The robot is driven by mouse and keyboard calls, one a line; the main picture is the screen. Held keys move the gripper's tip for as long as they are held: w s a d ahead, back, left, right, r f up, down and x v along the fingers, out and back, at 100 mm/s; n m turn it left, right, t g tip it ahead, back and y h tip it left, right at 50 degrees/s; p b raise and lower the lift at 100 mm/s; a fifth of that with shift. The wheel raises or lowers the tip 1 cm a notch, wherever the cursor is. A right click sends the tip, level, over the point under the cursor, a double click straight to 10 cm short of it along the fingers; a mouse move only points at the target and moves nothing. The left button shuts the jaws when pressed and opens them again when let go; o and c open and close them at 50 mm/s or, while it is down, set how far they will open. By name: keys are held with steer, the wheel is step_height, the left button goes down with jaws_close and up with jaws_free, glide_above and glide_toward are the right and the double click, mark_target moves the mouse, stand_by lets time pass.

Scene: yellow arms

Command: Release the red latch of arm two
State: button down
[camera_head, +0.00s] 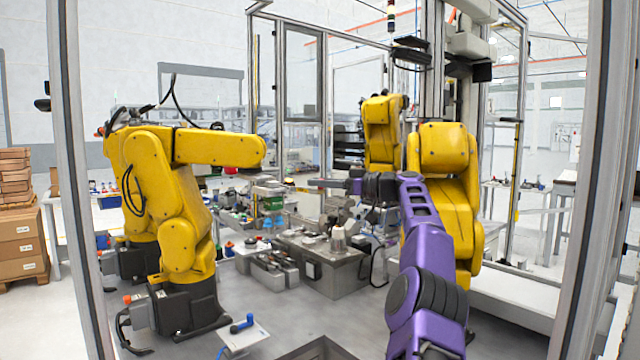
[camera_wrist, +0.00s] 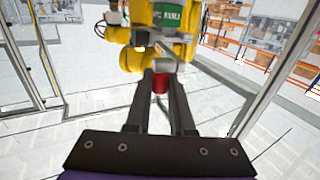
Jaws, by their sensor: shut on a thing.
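In the wrist view, the red latch (camera_wrist: 160,84) shows as a small red cylinder between the two dark fingertips of my gripper (camera_wrist: 161,76). The fingers are shut on it. A yellow arm (camera_wrist: 168,18) with a green label is just beyond the fingertips. Which arm it is by number cannot be read. In the head view, my gripper (camera_head: 328,183) reaches left from the end of my purple arm, and the red latch cannot be made out there.
A yellow arm (camera_head: 178,195) stands at the left and others stand at the right behind my arm. A metal workbench (camera_head: 335,277) with parts fills the middle. Metal frame posts (camera_head: 78,180) bound both sides. A blue-handled item (camera_head: 242,324) lies on a pale plate in front.

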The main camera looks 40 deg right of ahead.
steer(key=shift+f, duration=0.15)
steer(key=c, duration=0.8)
jaws_free()
steer(key=shift+d, duration=0.1)
steer(key=b+v, duration=0.1)
steer(key=v, duration=1.6)
steer(key=shift+s+d, duration=0.1)
steer(key=shift+s, duration=0.05)
